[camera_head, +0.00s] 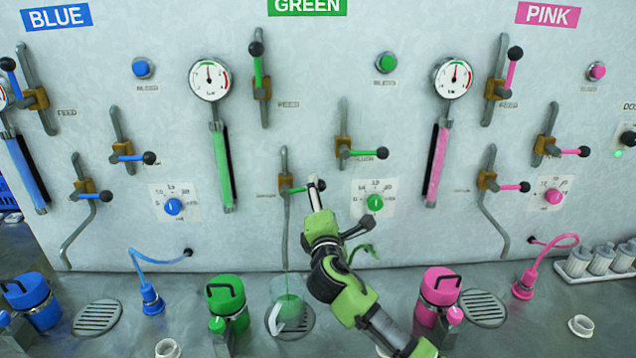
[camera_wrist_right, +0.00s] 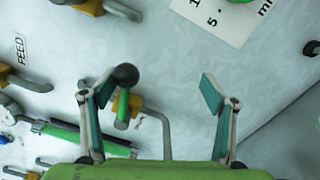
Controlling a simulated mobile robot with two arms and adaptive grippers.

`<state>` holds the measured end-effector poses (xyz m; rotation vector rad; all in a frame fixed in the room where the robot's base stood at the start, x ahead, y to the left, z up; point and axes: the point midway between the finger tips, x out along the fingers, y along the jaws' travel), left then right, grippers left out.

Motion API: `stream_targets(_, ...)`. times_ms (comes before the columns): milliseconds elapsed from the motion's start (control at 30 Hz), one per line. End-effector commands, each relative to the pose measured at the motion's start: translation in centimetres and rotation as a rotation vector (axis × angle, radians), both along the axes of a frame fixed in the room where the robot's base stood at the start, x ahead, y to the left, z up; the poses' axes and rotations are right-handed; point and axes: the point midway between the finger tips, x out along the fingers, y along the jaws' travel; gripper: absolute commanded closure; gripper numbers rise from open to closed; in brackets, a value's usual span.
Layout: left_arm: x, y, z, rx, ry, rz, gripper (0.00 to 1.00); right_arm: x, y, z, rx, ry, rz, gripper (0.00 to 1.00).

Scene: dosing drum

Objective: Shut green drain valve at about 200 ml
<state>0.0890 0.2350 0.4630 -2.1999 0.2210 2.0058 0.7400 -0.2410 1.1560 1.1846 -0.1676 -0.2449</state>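The green drain valve (camera_head: 285,185) is a brass body on a grey pipe, low on the green panel. Its green lever points right, roughly level, with its black knob beside the gripper. A thin green stream (camera_head: 286,268) falls from its pipe into a clear jug (camera_head: 287,314) on a round drain grate. Green liquid shows in the jug; its scale is too small to read. My right gripper (camera_head: 316,190) is at the lever's end. In the wrist view it is open (camera_wrist_right: 155,98), with the knob (camera_wrist_right: 125,75) between the fingers, close to the left one. My left gripper is out of view.
A second green-lever valve (camera_head: 343,152) and a green dial (camera_head: 375,203) are just right of the gripper. A green canister (camera_head: 228,305) stands left of the jug. Blue and pink panels flank the green one, and a pink canister (camera_head: 440,290) stands right.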

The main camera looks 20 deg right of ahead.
Motion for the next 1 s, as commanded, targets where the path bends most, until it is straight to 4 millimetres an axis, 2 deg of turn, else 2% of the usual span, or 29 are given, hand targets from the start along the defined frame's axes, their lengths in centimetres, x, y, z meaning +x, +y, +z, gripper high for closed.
stream_targets(100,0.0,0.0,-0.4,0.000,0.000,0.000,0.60,0.0,0.0,-0.8,0.001,0.003,0.000,0.22)
stream_targets(500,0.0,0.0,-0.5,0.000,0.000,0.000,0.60,0.0,-0.1,-0.8,0.001,0.002,-0.001,0.22)
stream_targets(1000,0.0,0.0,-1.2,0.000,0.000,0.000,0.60,-0.1,-0.2,-2.1,0.001,0.003,-0.001,0.22)
